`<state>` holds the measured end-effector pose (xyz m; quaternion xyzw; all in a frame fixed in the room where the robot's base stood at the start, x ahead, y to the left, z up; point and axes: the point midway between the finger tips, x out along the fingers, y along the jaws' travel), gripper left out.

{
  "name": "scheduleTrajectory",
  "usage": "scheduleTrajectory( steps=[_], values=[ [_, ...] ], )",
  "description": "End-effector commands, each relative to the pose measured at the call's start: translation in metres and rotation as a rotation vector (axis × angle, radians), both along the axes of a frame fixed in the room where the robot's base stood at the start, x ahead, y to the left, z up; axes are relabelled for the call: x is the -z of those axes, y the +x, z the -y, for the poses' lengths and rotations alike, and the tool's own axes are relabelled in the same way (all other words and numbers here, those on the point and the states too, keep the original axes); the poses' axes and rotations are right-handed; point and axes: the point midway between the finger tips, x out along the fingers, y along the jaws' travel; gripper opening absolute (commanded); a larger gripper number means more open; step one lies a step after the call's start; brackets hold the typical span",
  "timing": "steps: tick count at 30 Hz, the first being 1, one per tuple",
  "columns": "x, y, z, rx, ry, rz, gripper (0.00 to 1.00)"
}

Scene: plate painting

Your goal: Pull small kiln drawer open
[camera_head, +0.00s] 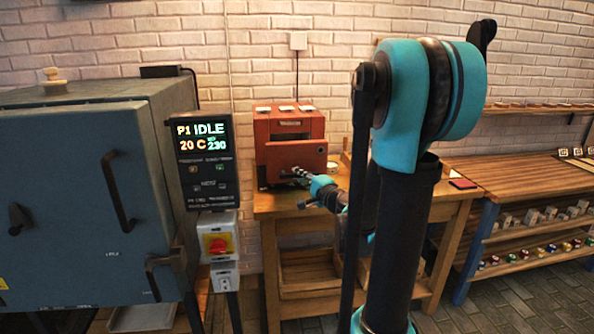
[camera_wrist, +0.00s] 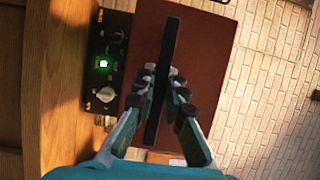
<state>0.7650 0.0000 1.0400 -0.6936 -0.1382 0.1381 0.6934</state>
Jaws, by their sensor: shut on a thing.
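The small kiln (camera_head: 289,124) is an orange-red box on the wooden table in the head view. Its drawer front (camera_head: 290,158) is a flat red panel low on the kiln; it looks set forward of the body, but I cannot tell how far. In the wrist view the drawer front (camera_wrist: 208,50) is dark red-brown, with a long black bar handle (camera_wrist: 172,36). My gripper (camera_wrist: 162,76) is shut on the handle, one finger on each side. In the head view my gripper (camera_head: 302,174) is small at the panel's lower part. The drawer's inside is hidden.
A black control panel (camera_wrist: 105,45) with a green light and knob sits beside the drawer front. The wooden table (camera_head: 272,208) carries the kiln. A large grey kiln (camera_head: 75,190) and a display (camera_head: 204,150) stand at left. Shelves (camera_head: 535,240) stand at right.

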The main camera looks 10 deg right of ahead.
Motion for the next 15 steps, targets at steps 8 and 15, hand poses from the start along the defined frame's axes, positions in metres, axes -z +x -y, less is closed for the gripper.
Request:
scheduleTrajectory(
  steps=[8, 15],
  values=[
    [0.0002, -0.0043, 0.0007, 0.003, 0.000, 0.000, 0.00],
    [0.0001, -0.0039, 0.0005, 0.002, 0.000, 0.000, 0.28]
  ],
)
